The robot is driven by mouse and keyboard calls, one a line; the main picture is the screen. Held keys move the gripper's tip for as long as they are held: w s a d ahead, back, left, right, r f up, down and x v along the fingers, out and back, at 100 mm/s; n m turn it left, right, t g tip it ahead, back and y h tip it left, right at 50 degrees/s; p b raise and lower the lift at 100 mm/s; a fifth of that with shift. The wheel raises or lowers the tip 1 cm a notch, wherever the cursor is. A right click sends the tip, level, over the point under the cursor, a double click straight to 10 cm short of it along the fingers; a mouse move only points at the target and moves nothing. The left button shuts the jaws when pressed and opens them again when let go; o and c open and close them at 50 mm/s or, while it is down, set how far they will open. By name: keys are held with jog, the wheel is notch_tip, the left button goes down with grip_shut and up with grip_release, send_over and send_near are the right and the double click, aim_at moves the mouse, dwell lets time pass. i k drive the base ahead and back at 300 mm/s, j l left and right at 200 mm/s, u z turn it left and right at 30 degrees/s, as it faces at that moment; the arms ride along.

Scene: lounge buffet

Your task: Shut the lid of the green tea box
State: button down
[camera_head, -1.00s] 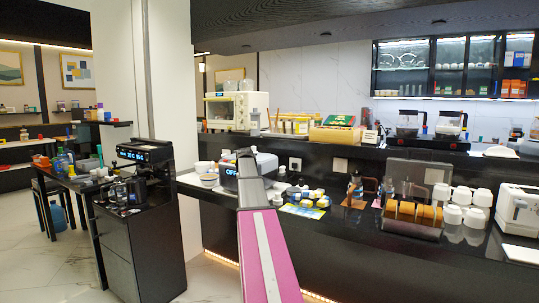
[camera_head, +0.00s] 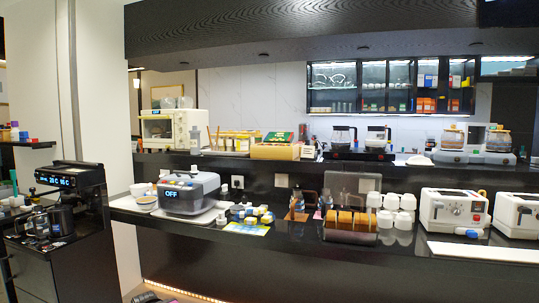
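A light wooden box (camera_head: 275,152) with a green and red panel (camera_head: 279,137) at its top stands on the raised back shelf, left of the glass coffee pots. It looks like the green tea box, with the green panel as its lid. At this distance I cannot tell how far the lid stands open. My gripper is not in view, and nothing of mine is seen near the box.
A toaster oven (camera_head: 170,128) and a rack of small items (camera_head: 234,141) stand left of the box. Coffee pots (camera_head: 343,140) stand right of it. Below, the black counter holds a grey appliance (camera_head: 188,192), colourful small items, a wooden-slotted holder (camera_head: 351,226), white cups (camera_head: 391,203) and toasters (camera_head: 453,211).

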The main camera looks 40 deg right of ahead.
aim_at(281, 137)
jog(key=i+l+z, duration=0.1)
jog(key=z, duration=1.55)
jog(key=i+l, duration=0.05)
jog(key=l, duration=0.05)
